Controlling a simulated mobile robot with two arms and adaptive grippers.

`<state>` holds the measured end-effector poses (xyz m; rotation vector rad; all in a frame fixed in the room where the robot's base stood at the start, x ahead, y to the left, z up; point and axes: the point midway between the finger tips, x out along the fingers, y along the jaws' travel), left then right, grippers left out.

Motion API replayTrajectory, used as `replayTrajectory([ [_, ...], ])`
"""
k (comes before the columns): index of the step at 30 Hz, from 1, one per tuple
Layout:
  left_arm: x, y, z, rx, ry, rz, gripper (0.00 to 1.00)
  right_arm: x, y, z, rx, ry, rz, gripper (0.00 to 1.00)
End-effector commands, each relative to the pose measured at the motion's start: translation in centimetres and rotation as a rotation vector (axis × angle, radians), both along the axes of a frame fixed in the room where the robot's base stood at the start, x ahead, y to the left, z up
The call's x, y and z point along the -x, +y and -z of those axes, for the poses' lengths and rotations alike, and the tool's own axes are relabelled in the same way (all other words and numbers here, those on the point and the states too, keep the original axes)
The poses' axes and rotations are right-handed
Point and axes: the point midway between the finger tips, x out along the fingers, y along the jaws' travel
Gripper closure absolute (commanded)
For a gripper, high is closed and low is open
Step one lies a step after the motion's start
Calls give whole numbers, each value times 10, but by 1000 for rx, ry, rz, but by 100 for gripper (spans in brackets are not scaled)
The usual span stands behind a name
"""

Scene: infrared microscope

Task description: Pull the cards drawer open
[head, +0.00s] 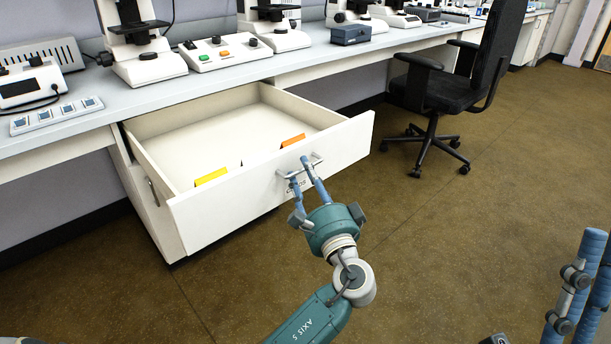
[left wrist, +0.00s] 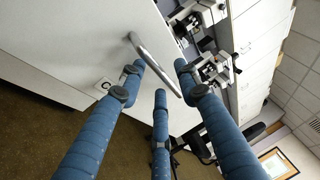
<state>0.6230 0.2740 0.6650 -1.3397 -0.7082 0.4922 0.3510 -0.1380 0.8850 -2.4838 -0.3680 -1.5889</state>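The cards drawer (head: 270,187) is a white drawer pulled far out from under the bench, its inside showing. Inside it stand a yellow card (head: 211,177) and an orange card (head: 293,141). Its metal bar handle (head: 288,174) is on the front face, above a partly hidden label; the handle also shows in the left wrist view (left wrist: 151,57). My left gripper (head: 299,172) is at the handle, its blue fingers straight and spread around the bar. I cannot tell whether they touch it. My right gripper (head: 584,262) is at the right edge, partly cut off, fingers apart and empty.
A black office chair (head: 445,85) stands right of the drawer. Microscopes (head: 140,45) and a control box (head: 225,52) stand on the bench (head: 120,100) above. The brown floor (head: 440,230) in front of the drawer is clear apart from my arms.

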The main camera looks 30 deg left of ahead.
Motion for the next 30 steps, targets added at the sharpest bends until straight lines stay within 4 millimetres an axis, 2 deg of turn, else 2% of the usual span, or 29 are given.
replayTrajectory([
  [5,4,-4,1,1,1,1,67,0,0,2,0,4,-1,60],
  [8,13,-14,4,2,1,2,67,0,0,1,0,3,-2,60],
  [21,74,-73,20,1,3,1,67,0,0,1,0,1,-1,60],
  [30,85,-83,22,0,0,-1,67,0,0,0,0,1,-1,60],
])
